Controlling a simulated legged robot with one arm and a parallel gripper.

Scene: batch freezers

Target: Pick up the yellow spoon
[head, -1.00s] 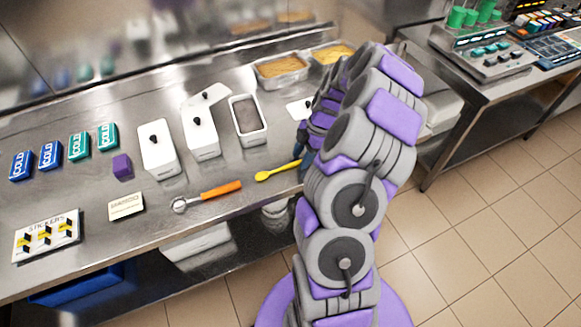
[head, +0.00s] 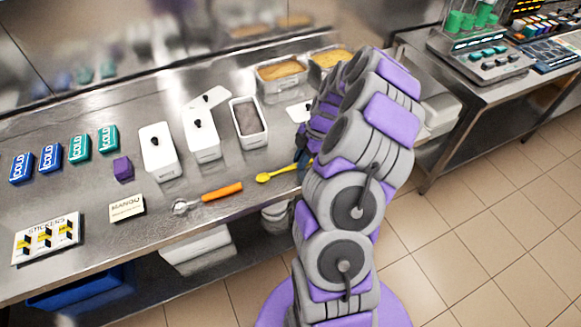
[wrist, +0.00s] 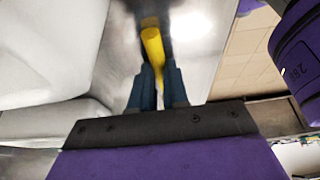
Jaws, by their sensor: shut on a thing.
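The yellow spoon (head: 278,173) lies near the front edge of the steel counter in the head view, its bowl end to the left and its right end running behind my arm. In the wrist view the yellow spoon (wrist: 154,48) runs down between the two blue fingers of my gripper (wrist: 159,88). The gripper is shut on it. In the head view only a bit of my gripper (head: 304,160) shows beside my arm. I cannot tell whether the spoon is clear of the counter.
An orange-handled scoop (head: 220,192) lies left of the spoon. White lidded tubs (head: 160,152) and an open brown-filled tub (head: 247,124) stand behind. A small sign (head: 126,208) and a stickers card (head: 46,238) are farther left. The counter's front edge is close.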

